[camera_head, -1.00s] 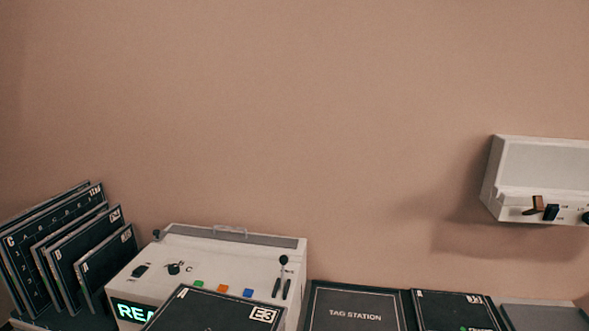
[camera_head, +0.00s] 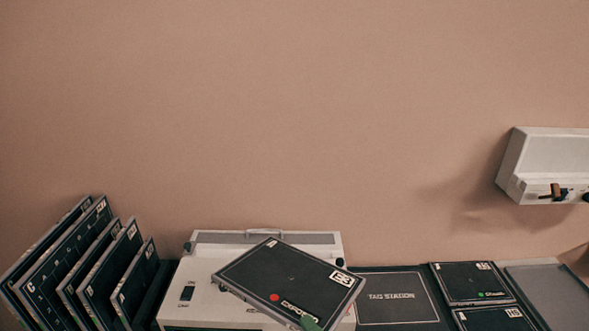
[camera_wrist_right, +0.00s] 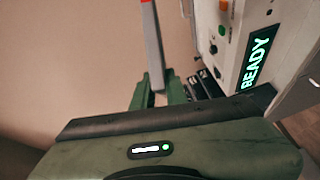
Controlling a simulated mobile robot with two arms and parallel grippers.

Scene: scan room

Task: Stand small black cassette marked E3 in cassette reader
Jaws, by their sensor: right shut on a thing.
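The small black cassette marked E3 (camera_head: 285,277) is tilted in front of the white cassette reader (camera_head: 200,272) and hides much of its front and top. Its face shows a red dot and the E3 label at the right corner. My right gripper (camera_head: 310,323) shows only as a green tip at the cassette's lower edge. In the right wrist view, my right gripper (camera_wrist_right: 162,92) is shut on the cassette, seen edge-on (camera_wrist_right: 153,45). The reader (camera_wrist_right: 229,50) is beside it there, with a lit READY display. My left gripper is not in view.
Several black cassettes (camera_head: 95,265) stand in a rack at the left. A tag station pad (camera_head: 395,300) lies right of the reader, with flat cassettes (camera_head: 470,282) beyond it. A grey tray (camera_head: 555,290) is at the far right. A white box (camera_head: 555,165) hangs on the wall.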

